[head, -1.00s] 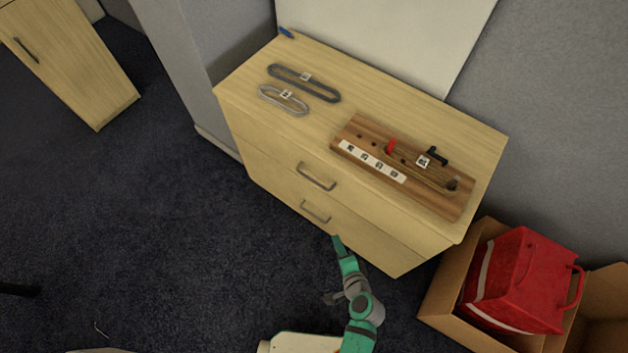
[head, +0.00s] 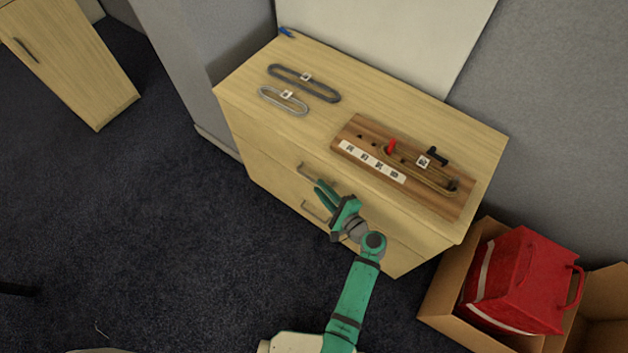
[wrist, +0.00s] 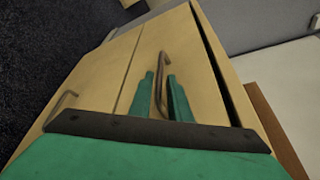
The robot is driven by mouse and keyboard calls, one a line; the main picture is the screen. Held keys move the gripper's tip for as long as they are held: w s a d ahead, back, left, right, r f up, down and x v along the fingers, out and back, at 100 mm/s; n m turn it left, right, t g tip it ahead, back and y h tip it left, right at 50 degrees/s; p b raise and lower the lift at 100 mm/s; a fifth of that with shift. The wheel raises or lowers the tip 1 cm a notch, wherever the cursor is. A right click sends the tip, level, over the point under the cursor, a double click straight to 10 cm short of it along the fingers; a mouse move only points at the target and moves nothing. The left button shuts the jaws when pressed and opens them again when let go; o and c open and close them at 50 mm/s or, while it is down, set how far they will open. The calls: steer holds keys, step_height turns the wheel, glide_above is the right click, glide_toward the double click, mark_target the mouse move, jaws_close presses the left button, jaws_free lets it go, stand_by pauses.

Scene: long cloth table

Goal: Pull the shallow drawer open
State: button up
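The wooden cabinet (head: 262,165) has two drawer fronts, each with a bar handle. The upper drawer (wrist: 197,65) has its handle (head: 304,168) partly hidden by my gripper in the head view. My gripper (head: 319,188) is at this handle with its green fingers apart. In the wrist view, the upper handle (wrist: 163,70) runs between the two fingertips (wrist: 161,84), one on each side, with no clear grip on it. The lower handle (head: 312,211) shows below my gripper, and at the left in the wrist view (wrist: 58,108). A dark gap runs along the upper drawer's top edge.
On the cabinet top lie a dark loop (head: 290,76), a pale loop (head: 280,103) and a wooden board (head: 352,136) with pegs and a band. A cardboard box (head: 448,290) with a red bag (head: 520,280) stands right of the cabinet.

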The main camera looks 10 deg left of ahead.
mark_target(314, 181)
steer(key=shift+x, duration=2.5)
jaws_close()
